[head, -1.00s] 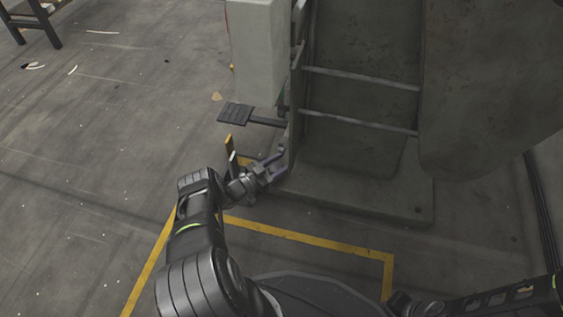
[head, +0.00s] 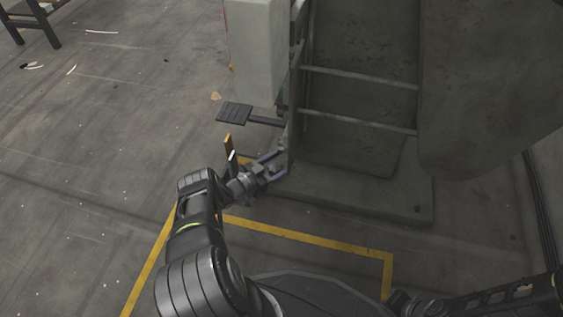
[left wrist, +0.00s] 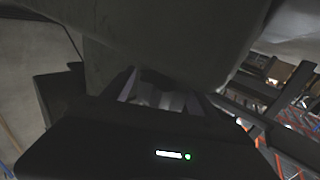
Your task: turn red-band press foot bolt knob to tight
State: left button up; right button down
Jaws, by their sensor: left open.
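The press (head: 360,130) is a large grey-green machine standing on a flat base plate on the floor. No red band can be made out clearly on it. My left gripper (head: 278,164) is low at the near left corner of the press's foot, with its fingers apart and pointing toward the frame. In the left wrist view the fingers (left wrist: 163,92) reach under a dark overhanging part of the press. A small grey shape (left wrist: 165,99) shows between them, possibly the knob; its contact with the fingers cannot be told. In the head view the knob cannot be made out.
A black foot pedal (head: 236,115) sticks out left of the press, just beyond my left gripper. A thin upright yellow-and-dark post (head: 229,146) stands close by my left wrist. Yellow floor lines (head: 310,240) run in front. Floor to the left is open.

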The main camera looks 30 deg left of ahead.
aim_at(269, 169)
pick_arm(q)
jog(key=p+v, duration=0.2)
jog(key=v, duration=0.4)
jog(key=shift+s+a, duration=0.2)
jog(key=shift+s, duration=0.45)
